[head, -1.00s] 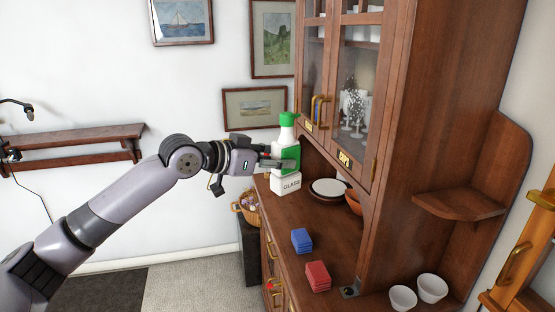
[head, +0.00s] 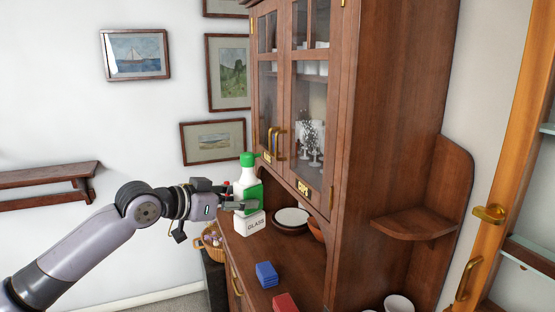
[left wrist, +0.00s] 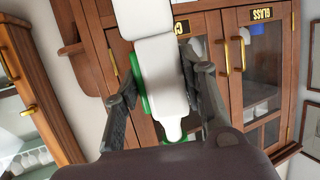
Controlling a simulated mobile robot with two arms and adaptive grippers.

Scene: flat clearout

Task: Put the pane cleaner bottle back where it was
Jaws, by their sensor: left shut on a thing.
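The pane cleaner bottle (head: 247,189) is white with a green cap and green on its side. My left gripper (head: 243,206) is shut on it at mid-height and holds it upright above the left part of the cabinet counter. In the left wrist view the bottle (left wrist: 165,75) sits between the two fingers of the left gripper (left wrist: 165,95). My right gripper is not in view.
The wooden cabinet counter (head: 250,262) holds a blue stack (head: 266,274), a red stack (head: 285,302), plates (head: 291,217) and an orange bowl (head: 315,229). Glazed doors (head: 292,85) stand above. A wicker basket (head: 212,238) is left of the counter. White cups (head: 398,303) are at the front right.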

